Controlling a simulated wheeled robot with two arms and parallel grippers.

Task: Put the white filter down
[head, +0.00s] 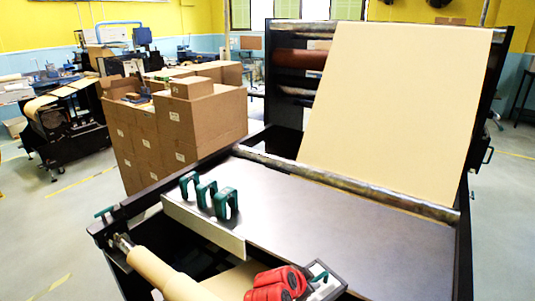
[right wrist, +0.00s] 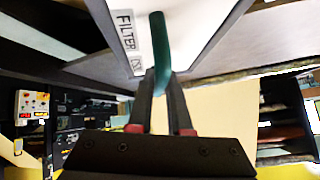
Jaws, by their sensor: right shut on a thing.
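The white filter (right wrist: 197,28) shows in the right wrist view as a pale panel with a "FILTER" label and a green handle (right wrist: 160,45). My right gripper (right wrist: 160,85) is shut on that handle, with one dark finger on each side. In the head view my right gripper (head: 303,281) is at the bottom, with red parts showing, beside a small dark-rimmed piece with a green bar. The filter there is mostly cut off or hidden, and I cannot tell whether it touches anything. My left gripper is not in view.
A grey machine table (head: 330,225) has much bare surface. Several green handle-shaped pieces (head: 208,195) stand along its left edge, by a pale strip. A kraft sheet (head: 395,110) rises behind. A paper roll (head: 165,275) lies low at the front left. Stacked cartons (head: 180,125) stand at the left.

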